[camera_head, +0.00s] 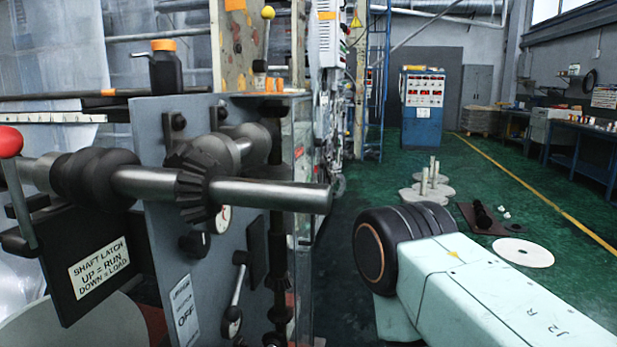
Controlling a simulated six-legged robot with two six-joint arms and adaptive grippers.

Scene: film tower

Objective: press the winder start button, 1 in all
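A winder frame with a grey side panel (165,215) fills the left half of the view. A steel shaft (265,195) with a bevel gear (190,185) runs across it. A black plate with a "SHAFT LATCH" label (98,268) hangs at lower left, beside a lever with a red knob (10,142). I cannot make out a start button. A distant blue control cabinet (422,122) carries small red and white controls, too small to read. My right arm's pale link enters at lower right; neither gripper is in view.
Stacked pale discs with upright posts (428,190), a dark mat (482,218) and a white disc (523,252) lie on the green floor. Blue workbenches (575,155) line the right wall.

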